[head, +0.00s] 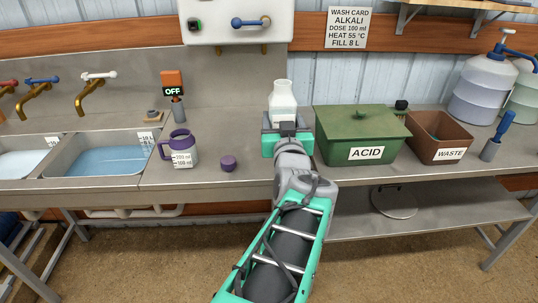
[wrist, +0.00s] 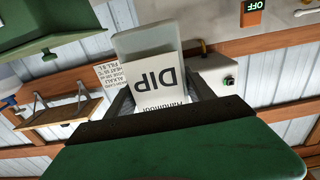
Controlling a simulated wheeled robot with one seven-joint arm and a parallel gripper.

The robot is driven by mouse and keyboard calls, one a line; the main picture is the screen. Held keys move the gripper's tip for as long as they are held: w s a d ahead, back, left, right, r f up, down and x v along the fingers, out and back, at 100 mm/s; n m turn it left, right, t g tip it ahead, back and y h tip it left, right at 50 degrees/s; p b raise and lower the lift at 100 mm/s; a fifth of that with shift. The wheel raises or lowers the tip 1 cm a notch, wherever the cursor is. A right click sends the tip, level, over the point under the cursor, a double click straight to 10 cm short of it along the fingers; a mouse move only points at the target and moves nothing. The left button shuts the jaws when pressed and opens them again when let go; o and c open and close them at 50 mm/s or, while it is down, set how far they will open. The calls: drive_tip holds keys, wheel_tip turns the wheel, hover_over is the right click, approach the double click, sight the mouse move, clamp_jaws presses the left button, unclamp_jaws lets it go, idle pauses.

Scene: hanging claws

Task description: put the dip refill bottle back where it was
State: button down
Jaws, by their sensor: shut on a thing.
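The dip refill bottle (head: 283,98) is a whitish bottle with a narrower neck, upright in the head view at the back of the bench, left of the green ACID box. In the wrist view the bottle (wrist: 148,42) appears upside down, with its white DIP label facing the camera. My gripper (head: 286,133) is shut on the bottle, with a finger on each side in the wrist view (wrist: 162,98). My arm reaches up from the bottom of the head view and hides the bench in front of the bottle. The bottle's base is hidden by my gripper.
The ACID box (head: 338,125) is close on the right, then a brown WASTE bin (head: 438,125). A purple-handled jug (head: 184,152) and a purple cap (head: 228,163) stand to the left. Sinks (head: 108,160) are further left. A wooden shelf (head: 470,8) hangs upper right.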

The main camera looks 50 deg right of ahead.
drive_tip(key=shift+s+d+r, duration=0.15)
drive_tip(key=shift+s, duration=0.2)
drive_tip(key=shift+w+a+r, duration=0.1)
drive_tip(key=shift+a+r, duration=0.05)
drive_tip(key=shift+a, duration=0.55)
drive_tip(key=w+d+f+b, duration=0.1)
drive_tip(key=w+d+f, duration=0.2)
drive_tip(key=f, duration=0.1)
drive_tip(key=w+d+f+b, duration=0.1)
drive_tip(key=w+d+f, duration=0.2)
drive_tip(key=w+f, duration=0.1)
drive_tip(key=w+d+f+b, duration=0.1)
drive_tip(key=w+d+f, duration=0.2)
drive_tip(key=f, duration=0.2)
drive_tip(key=shift+w+f+b, duration=0.1)
drive_tip(key=shift+w+b, duration=0.25)
drive_tip(key=shift+w, duration=0.05)
drive_tip(key=shift+f, duration=0.1)
